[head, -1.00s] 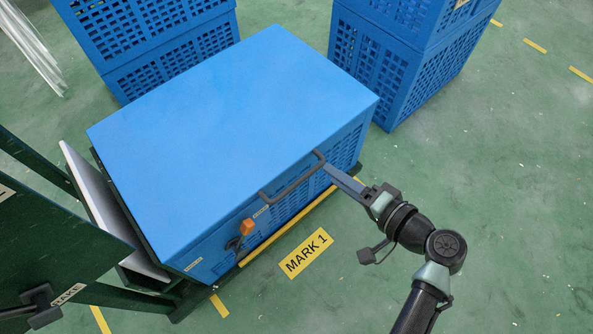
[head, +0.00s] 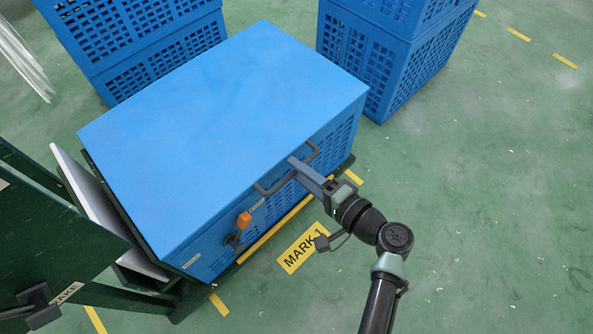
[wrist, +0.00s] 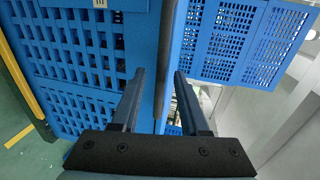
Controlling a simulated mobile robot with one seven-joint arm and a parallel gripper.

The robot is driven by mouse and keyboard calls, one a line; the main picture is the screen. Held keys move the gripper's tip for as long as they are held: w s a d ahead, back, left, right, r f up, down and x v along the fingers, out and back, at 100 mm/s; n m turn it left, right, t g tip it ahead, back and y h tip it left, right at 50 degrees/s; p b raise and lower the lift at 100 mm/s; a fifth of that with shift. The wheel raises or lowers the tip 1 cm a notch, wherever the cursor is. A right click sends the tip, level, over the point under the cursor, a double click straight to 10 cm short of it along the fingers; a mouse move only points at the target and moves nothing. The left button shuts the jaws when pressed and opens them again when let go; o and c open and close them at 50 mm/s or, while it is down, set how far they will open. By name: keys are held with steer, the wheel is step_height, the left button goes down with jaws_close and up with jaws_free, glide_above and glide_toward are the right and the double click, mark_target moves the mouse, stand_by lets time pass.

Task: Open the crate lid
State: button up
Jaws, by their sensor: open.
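The blue crate (head: 290,205) stands with its flat blue lid (head: 220,130) shut on top. A dark bar handle (head: 270,190) runs along the lid's front edge. My gripper (head: 296,164) is at this handle, its fingers reaching in from the lower right. In the wrist view my gripper (wrist: 159,72) is open, and the dark handle (wrist: 167,60) passes between the two fingers without being clamped. An orange-tipped latch (head: 243,222) is on the crate's front, left of the handle.
Stacked blue crates stand behind at the left (head: 150,60) and right (head: 385,75). A dark green frame with a pale panel (head: 95,205) is close on the left. A yellow "MARK 1" floor label (head: 297,252) lies in front. The floor at right is clear.

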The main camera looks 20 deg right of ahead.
steer(key=shift+w+a+f, duration=0.1)
steer(key=shift+w+a, duration=0.15)
steer(key=shift+w, duration=0.35)
jaws_close()
stand_by(1.1)
